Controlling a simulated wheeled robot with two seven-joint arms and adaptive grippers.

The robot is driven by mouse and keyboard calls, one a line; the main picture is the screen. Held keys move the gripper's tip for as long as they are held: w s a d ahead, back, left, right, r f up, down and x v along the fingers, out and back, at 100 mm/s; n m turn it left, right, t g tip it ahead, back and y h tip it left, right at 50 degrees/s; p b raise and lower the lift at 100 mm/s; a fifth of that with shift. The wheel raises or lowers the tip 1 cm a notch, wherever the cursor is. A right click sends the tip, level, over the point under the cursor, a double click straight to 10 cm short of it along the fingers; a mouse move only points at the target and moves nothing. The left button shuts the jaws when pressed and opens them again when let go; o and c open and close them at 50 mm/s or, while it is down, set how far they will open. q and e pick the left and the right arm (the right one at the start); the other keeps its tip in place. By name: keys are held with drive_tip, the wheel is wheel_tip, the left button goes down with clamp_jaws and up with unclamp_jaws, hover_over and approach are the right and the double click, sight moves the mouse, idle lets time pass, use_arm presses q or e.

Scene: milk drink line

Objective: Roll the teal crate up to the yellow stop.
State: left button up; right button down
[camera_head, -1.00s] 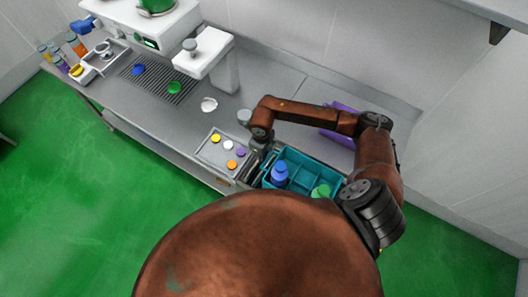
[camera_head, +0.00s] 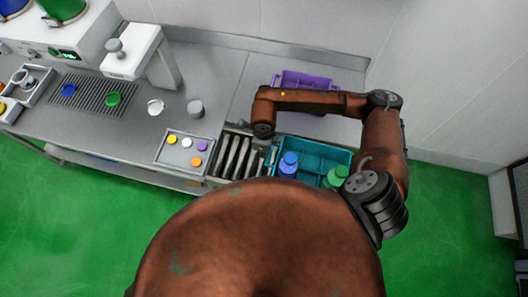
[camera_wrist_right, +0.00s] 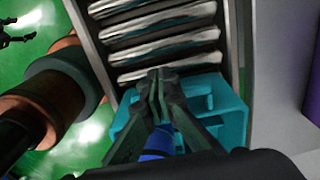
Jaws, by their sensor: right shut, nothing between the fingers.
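The teal crate (camera_head: 318,152) is on the counter in the head view, at the right end of the exposed silver rollers (camera_head: 238,155). A blue bottle (camera_head: 288,165) and a green bottle (camera_head: 336,177) stand in it. My right gripper (camera_head: 271,154) is at the crate's left wall, partly hidden by my arm. In the right wrist view, my right gripper (camera_wrist_right: 160,82) is shut and empty between the rollers (camera_wrist_right: 160,35) and the crate (camera_wrist_right: 228,108); contact is unclear. I cannot make out the yellow stop. My left gripper is out of view.
A grey tray with coloured discs (camera_head: 169,157) lies left of the rollers. A purple crate (camera_head: 300,78) stands behind my right arm against the back wall. A grey cup (camera_head: 195,109) stands on the counter. My arm hides part of the teal crate's right side.

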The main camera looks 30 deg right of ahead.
use_arm(q)
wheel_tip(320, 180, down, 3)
drive_tip(key=b, duration=0.3)
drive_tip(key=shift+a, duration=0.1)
use_arm(e)
drive_tip(key=w+a+r, duration=0.2)
drive_tip(key=a+r, duration=0.1)
drive_tip(key=r, duration=0.7)
drive_tip(key=shift+w, duration=0.25)
drive_tip(key=shift+r, duration=0.15)
